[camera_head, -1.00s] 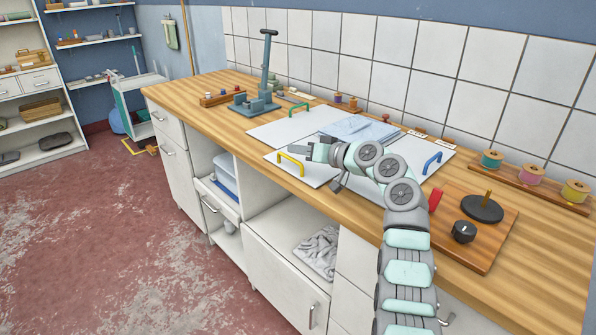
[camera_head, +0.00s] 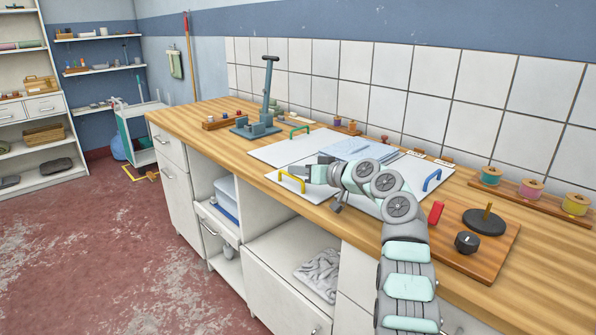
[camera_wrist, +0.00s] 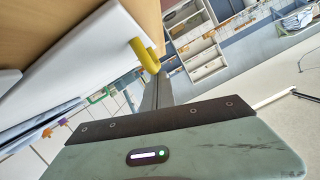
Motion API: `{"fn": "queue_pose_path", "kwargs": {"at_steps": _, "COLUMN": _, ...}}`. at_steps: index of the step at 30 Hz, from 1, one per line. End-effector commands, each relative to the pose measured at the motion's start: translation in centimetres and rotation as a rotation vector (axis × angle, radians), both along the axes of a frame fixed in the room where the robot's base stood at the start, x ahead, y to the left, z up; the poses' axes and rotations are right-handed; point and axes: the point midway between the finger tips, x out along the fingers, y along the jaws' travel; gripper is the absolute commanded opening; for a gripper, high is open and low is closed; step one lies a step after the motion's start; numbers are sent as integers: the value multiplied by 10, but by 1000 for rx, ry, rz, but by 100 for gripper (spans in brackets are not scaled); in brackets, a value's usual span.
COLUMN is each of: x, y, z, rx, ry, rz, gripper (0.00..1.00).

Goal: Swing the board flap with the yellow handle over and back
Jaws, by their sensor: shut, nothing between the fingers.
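The yellow handle (camera_head: 291,180) is an arched bar on the white board flap (camera_head: 302,193) at the front left of the folding board, which lies flat on the counter. My gripper (camera_head: 308,174) is just right of the handle, low over the board. In the wrist view the yellow handle (camera_wrist: 145,55) stands out from the white board edge, close to the tip of my shut fingers (camera_wrist: 156,90). The fingers are empty. I cannot tell whether they touch the handle. A folded light-blue cloth (camera_head: 357,149) lies on the board, partly hidden by my arm.
A green handle (camera_head: 299,130) and a blue handle (camera_head: 432,180) mark other flaps. A blue-grey press (camera_head: 262,110) stands behind left. A wooden board with a black disc (camera_head: 485,221) and knob (camera_head: 467,242) lies right. Thread spools (camera_head: 532,188) line the back right.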

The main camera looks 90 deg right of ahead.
Motion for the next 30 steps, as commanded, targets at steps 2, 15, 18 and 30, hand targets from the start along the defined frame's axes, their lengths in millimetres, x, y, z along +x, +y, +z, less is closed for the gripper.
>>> {"fn": "queue_pose_path", "kwargs": {"at_steps": 2, "x": 3, "y": 0, "z": -1, "rx": 7, "ry": 4, "rz": 6, "gripper": 0}}
{"fn": "queue_pose_path", "kwargs": {"at_steps": 15, "x": -4, "y": 7, "z": 43, "rx": -2, "ry": -1, "rz": 10, "gripper": 0}}
{"fn": "queue_pose_path", "kwargs": {"at_steps": 18, "x": -12, "y": 14, "z": 45, "rx": -2, "ry": 2, "rz": 13, "gripper": 0}}
{"fn": "queue_pose_path", "kwargs": {"at_steps": 30, "x": -61, "y": 53, "z": 63, "rx": -6, "ry": 0, "rz": 11, "gripper": 0}}
